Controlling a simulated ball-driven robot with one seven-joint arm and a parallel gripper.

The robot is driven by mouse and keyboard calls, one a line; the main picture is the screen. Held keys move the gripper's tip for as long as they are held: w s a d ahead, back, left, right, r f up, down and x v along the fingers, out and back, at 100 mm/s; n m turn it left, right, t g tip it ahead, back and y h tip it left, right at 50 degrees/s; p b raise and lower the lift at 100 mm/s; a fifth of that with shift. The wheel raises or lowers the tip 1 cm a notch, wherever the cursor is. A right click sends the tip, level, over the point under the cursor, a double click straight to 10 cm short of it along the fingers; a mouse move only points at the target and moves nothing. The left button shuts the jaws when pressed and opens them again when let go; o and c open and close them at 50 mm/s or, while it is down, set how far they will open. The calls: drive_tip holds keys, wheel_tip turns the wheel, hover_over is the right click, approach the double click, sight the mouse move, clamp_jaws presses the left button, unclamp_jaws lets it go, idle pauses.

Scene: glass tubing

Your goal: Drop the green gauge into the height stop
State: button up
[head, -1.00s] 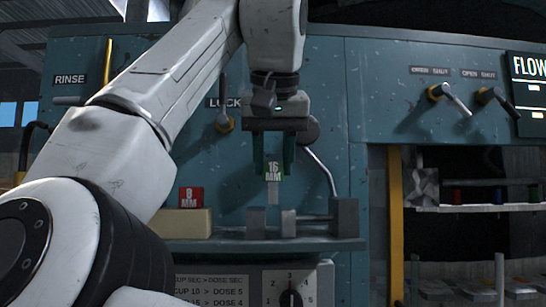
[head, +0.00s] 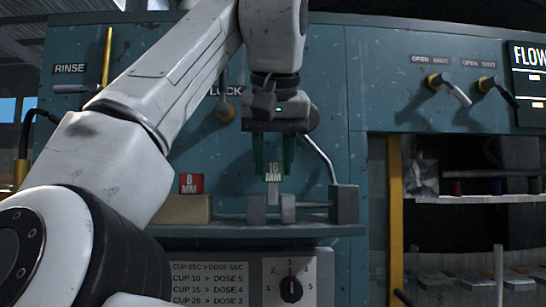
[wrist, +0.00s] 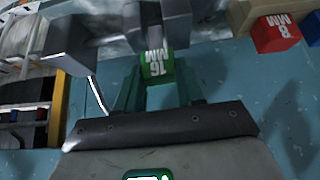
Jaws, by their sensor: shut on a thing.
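The green gauge marked 16 MM (head: 273,172) is held upright between the fingers of my gripper (head: 273,165), which is shut on it. Its grey lower end is down at the height stop (head: 258,208), a grey metal fixture on the shelf. In the head view that end overlaps the gap between the two small blocks; I cannot tell how deep it sits. In the wrist view the gauge (wrist: 157,66) shows between the green fingertips, close to the grey blocks of the stop (wrist: 165,20).
A red 8 MM gauge (head: 191,184) stands on a tan block (head: 183,209) left of the stop. A grey post (head: 344,204) and a bent lever (head: 318,155) are close on the right. A dial panel (head: 290,280) is below the shelf.

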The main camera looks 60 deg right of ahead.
drive_tip(key=shift+f+b, duration=0.5)
drive_tip(key=shift+f, duration=0.45)
drive_tip(key=o, duration=1.1)
drive_tip(key=shift+r, duration=0.1)
drive_tip(key=v, duration=1)
drive_tip(key=shift+a+r, duration=0.2)
drive_tip(key=shift+r, duration=0.05)
drive_tip(key=shift+s, duration=0.15)
